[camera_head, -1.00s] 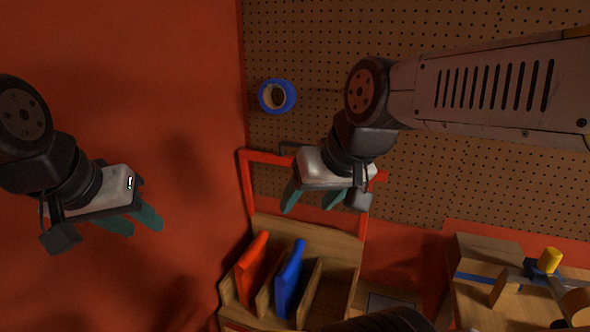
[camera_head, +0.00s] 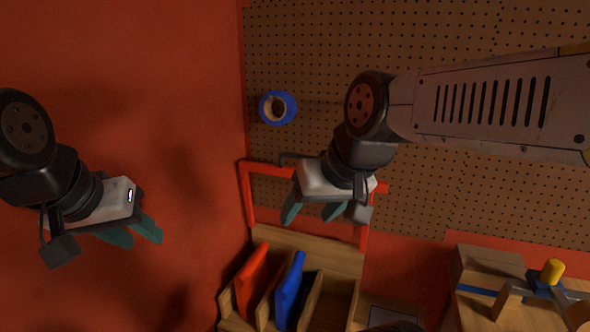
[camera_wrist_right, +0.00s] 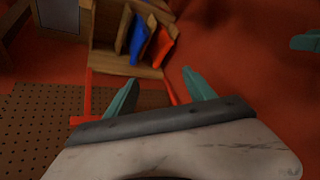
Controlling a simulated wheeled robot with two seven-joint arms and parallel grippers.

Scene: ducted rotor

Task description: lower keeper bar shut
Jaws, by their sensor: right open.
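The red keeper bar (camera_head: 248,200) is a U-shaped frame standing up from the wooden rack (camera_head: 340,262), with its crossbar high above the slots. My right gripper (camera_head: 306,215) is open and empty. It covers part of the crossbar in the head view; I cannot tell whether it touches it. In the right wrist view, the fingers (camera_wrist_right: 160,92) point towards the rack, with parts of the red bar (camera_wrist_right: 88,95) showing around them. My left gripper (camera_head: 137,235) is open and empty, off to the left in front of the red wall.
A red board (camera_head: 250,278) and a blue board (camera_head: 288,290) stand in the rack's slots. A blue tape roll (camera_head: 287,107) is on the pegboard (camera_head: 450,190). A wooden fixture with a yellow knob (camera_head: 552,270) stands at the right. Space between the grippers is free.

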